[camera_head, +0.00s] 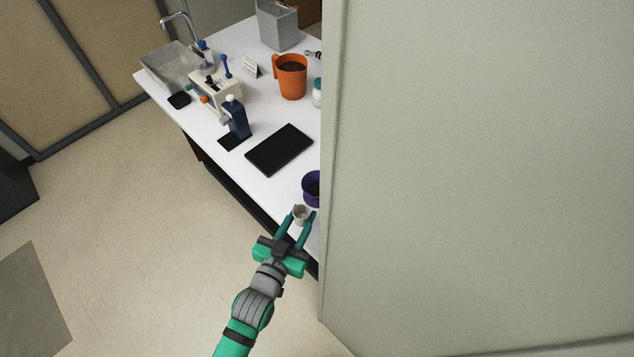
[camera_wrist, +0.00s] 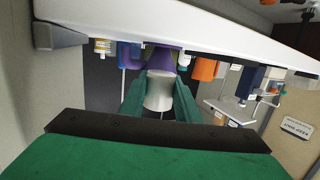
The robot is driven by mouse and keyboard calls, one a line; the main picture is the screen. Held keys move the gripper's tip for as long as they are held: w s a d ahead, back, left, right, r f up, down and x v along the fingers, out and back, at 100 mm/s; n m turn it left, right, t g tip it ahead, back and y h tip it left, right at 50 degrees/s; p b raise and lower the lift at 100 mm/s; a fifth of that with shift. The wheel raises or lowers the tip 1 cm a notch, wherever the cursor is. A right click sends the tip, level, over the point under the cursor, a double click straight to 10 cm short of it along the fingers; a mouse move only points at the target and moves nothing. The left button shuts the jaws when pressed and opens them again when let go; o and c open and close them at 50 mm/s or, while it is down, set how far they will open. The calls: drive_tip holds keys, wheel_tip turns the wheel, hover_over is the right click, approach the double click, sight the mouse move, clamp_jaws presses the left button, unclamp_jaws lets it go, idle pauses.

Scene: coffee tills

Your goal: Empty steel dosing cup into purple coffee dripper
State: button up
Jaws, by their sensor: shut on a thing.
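My gripper (camera_head: 299,217) is shut on the small pale steel dosing cup (camera_head: 301,213), one finger on each side. The cup looks about upright at the front edge of the white counter; its contents cannot be made out. The purple coffee dripper (camera_head: 308,198) stands on the counter just beyond the cup, its dark opening upward and its right part hidden by a big pale panel. In the wrist view, which is upside down, the cup (camera_wrist: 159,92) sits between the green fingers and overlaps the purple dripper (camera_wrist: 163,60) behind it.
The pale panel (camera_head: 480,150) blocks the right side close to my gripper. On the counter (camera_head: 262,120) are a black flat slab (camera_head: 279,150), a dark blue bottle (camera_head: 237,118), an orange mug (camera_head: 291,78), a cream machine (camera_head: 214,88) and a sink (camera_head: 172,66). Open floor lies left.

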drive_tip(key=shift+r, duration=0.1)
drive_tip(key=shift+r, duration=2.4)
drive_tip(key=shift+w, duration=0.1)
